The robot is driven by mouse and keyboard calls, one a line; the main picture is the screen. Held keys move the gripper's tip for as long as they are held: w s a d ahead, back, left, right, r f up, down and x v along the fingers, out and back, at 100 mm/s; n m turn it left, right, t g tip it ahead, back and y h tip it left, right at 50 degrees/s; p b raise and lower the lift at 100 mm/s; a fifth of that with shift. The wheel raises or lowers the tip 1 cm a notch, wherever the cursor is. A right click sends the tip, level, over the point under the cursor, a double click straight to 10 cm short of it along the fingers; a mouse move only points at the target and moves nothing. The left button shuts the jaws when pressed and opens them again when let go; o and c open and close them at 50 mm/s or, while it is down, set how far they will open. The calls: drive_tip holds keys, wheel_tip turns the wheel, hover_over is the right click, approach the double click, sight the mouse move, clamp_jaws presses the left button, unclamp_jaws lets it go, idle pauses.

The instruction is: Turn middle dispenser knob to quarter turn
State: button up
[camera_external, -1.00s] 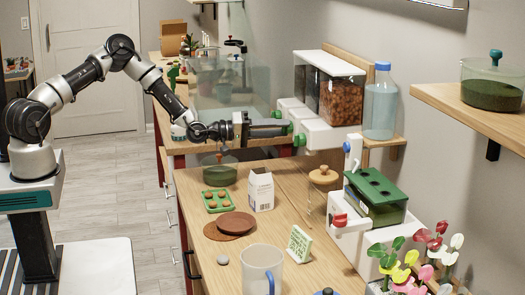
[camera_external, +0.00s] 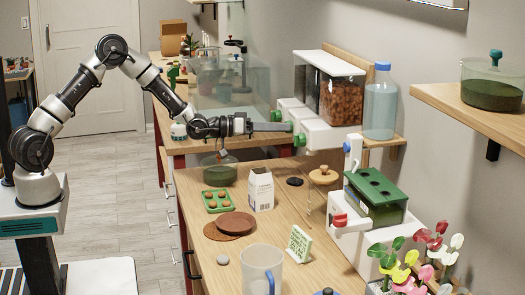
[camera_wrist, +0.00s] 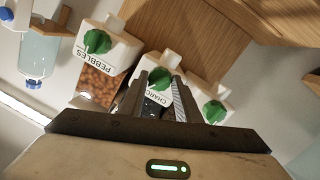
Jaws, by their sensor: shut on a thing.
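The dispenser (camera_external: 331,85) has three white-based bins with green knobs. In the wrist view, the middle dispenser knob (camera_wrist: 159,77) is green and sits between my two fingers, above a label starting "CHARC" and dark contents. My gripper (camera_wrist: 165,75) is shut on this knob. In the external view my gripper (camera_external: 286,127) reaches right to the dispenser front, its fingers seen edge-on and hiding the middle knob. The knob's exact angle is hard to read. The pebbles knob (camera_wrist: 97,41) and the third knob (camera_wrist: 215,111) flank it, clear of my fingers.
A dark round patch (camera_external: 295,182) lies on the table below the dispenser. A wooden-lidded jar (camera_external: 323,176), a carton (camera_external: 260,189) and a green-filled glass jar (camera_external: 219,174) stand nearby. A blue-capped bottle (camera_external: 380,105) stands right of the dispenser. A glass tank (camera_external: 222,85) is behind my forearm.

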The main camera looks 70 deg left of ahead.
drive_tip(key=m+y+b, duration=0.1)
drive_tip(key=m+b, duration=0.4)
drive_tip(key=b, duration=0.2)
drive_tip(key=m+b, duration=0.4)
drive_tip(key=b, duration=0.3)
drive_tip(key=shift+d+m+g+y, duration=0.1)
drive_tip(key=shift+m+g+y, duration=0.2)
drive_tip(key=shift+m+y, duration=0.1)
drive_tip(key=shift+r, duration=0.15)
drive_tip(key=o, duration=1)
drive_tip(key=shift+s, duration=0.1)
drive_tip(key=s, duration=0.5)
drive_tip(key=s+r, duration=0.1)
drive_tip(key=s, duration=0.5)
drive_tip(key=s+r+p, duration=0.1)
drive_tip(key=s, duration=0.5)
drive_tip(key=shift+r, duration=0.1)
